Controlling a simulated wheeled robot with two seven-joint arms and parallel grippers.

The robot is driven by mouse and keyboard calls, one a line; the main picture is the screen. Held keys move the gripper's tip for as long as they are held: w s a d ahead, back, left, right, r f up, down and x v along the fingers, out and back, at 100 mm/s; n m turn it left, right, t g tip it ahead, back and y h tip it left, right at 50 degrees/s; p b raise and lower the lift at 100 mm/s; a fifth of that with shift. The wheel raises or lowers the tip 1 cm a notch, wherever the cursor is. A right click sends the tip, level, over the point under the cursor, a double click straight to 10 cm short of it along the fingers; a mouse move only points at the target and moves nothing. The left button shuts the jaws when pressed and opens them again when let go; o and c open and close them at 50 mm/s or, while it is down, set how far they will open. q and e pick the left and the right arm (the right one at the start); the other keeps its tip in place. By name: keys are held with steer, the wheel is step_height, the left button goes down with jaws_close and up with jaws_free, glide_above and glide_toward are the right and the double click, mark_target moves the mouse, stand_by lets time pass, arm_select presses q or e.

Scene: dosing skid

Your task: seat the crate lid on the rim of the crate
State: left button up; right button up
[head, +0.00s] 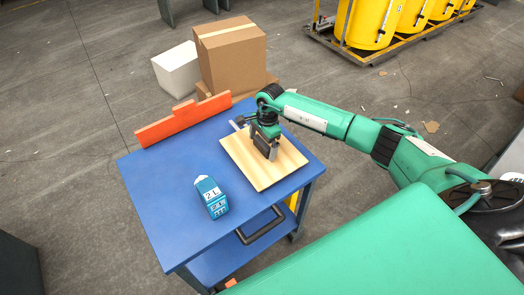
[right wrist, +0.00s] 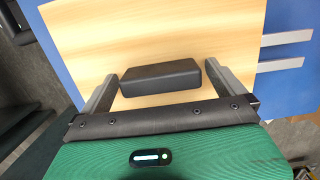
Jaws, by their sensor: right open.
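The crate lid (head: 250,170) is a flat, light wooden board at the right side of the blue cart top. It also shows in the right wrist view (right wrist: 150,35), with a black block-shaped handle (right wrist: 160,77) on its upper face. My right gripper (head: 267,148) is over the lid, pointing down. In the right wrist view my right gripper (right wrist: 160,82) is open, with one finger at each end of the handle and a small gap visible at the left. I cannot make out a crate or its rim. My left gripper is not in view.
The blue cart top (head: 160,190) holds a blue-and-white carton (head: 211,197) left of the lid and an orange board (head: 183,120) along its far edge. Cardboard boxes (head: 232,58) and a white box (head: 177,70) stand behind. The cart's front left is clear.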

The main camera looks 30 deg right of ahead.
steer(key=c, duration=1.4)
steer(key=shift+c, duration=0.6)
steer(key=shift+r, duration=0.15)
